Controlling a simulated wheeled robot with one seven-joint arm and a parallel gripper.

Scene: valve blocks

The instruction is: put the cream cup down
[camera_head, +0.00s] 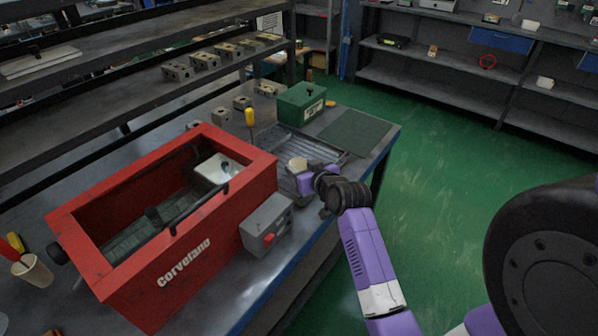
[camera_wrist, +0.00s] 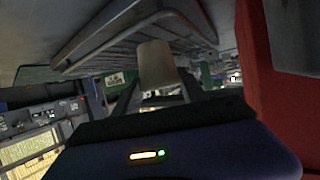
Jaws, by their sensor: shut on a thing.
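The cream cup (camera_head: 297,163) shows in the head view just right of the red machine, over the near end of a ribbed grey metal tray (camera_head: 325,147). In the wrist view the cup (camera_wrist: 156,62) stands between my two fingers. My gripper (camera_head: 301,172) is shut on the cup; in the wrist view the gripper (camera_wrist: 158,90) has a finger on each side of it. The arm reaches in from the right over the table's edge. The cup's lower part is hidden by the gripper in the head view. I cannot tell whether its base touches the tray.
The red machine (camera_head: 215,236) and its grey switch box (camera_head: 266,224) stand close left of my gripper. A green box (camera_head: 301,104) and a dark green mat (camera_head: 356,130) lie behind. A yellow-handled tool (camera_head: 249,117) stands upright nearby. Another cup (camera_head: 33,274) holds tools at far left.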

